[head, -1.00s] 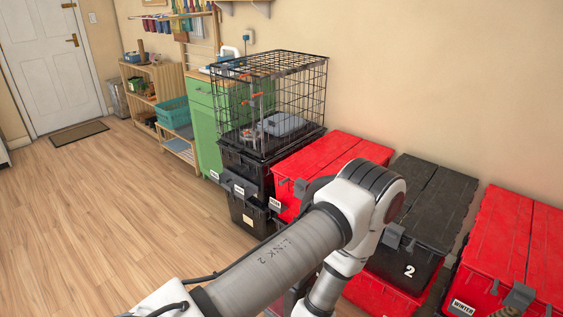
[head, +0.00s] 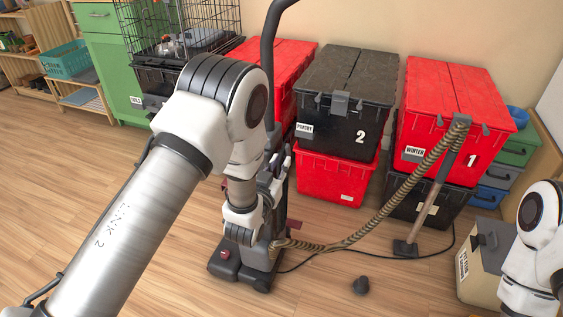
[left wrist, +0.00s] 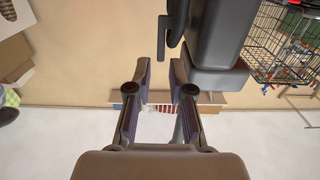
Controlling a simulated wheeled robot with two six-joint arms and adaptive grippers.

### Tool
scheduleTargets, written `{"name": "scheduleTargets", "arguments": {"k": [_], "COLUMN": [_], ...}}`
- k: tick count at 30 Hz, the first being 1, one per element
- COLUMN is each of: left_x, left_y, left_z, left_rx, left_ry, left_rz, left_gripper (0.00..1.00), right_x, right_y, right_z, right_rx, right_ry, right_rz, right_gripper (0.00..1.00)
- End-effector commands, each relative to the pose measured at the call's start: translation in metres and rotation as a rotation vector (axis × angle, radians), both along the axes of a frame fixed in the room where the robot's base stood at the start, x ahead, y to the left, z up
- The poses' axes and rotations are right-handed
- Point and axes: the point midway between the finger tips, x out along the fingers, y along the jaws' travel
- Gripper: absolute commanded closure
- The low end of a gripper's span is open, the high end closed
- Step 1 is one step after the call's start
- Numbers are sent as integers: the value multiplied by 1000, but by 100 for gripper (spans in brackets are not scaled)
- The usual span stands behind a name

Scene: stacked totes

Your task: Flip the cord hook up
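An upright vacuum cleaner (head: 228,262) stands on the floor in the head view, partly hidden behind my left arm, with its dark handle rising behind the arm. The left wrist view shows a grey vacuum body (left wrist: 220,35) close up at the top. A small dark hook-shaped piece (left wrist: 164,42), likely the cord hook, sticks out on its left side. My left gripper (left wrist: 162,72) is open and empty, its fingertips just below this piece. I cannot tell if they touch. In the head view my left gripper is mostly hidden. My right gripper is not in view.
A striped hose (head: 400,190) runs from the vacuum to a wand (head: 437,190) leaning on red tote 1 (head: 470,130). Black tote 2 (head: 340,110) sits on a red tote (head: 335,178). Open floor is front and left.

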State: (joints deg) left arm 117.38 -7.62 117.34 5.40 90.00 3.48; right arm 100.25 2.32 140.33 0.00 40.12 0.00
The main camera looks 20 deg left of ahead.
Motion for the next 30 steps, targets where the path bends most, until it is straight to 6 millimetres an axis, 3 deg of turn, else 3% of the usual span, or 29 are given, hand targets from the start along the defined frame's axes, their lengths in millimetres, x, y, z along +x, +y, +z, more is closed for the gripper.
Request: {"name": "scheduleTargets", "arguments": {"k": [12, 20, 22, 23, 30], "left_x": [68, 72, 72, 72, 73], "left_y": [-1, -1, -1, -1, -1], "left_z": [1, 1, 1, 1, 3], "left_rx": [-1, 0, 0, 0, 0], "left_ry": [0, 3, 3, 3, 11], "left_rz": [1, 1, 1, 1, 1], "left_gripper": [79, 79, 97, 100, 100], "right_x": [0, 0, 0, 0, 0], "right_y": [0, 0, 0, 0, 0], "right_z": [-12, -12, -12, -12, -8], "right_rx": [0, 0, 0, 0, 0], "right_ry": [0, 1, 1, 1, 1], "right_rz": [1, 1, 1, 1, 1], "right_gripper": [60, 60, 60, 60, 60]}}
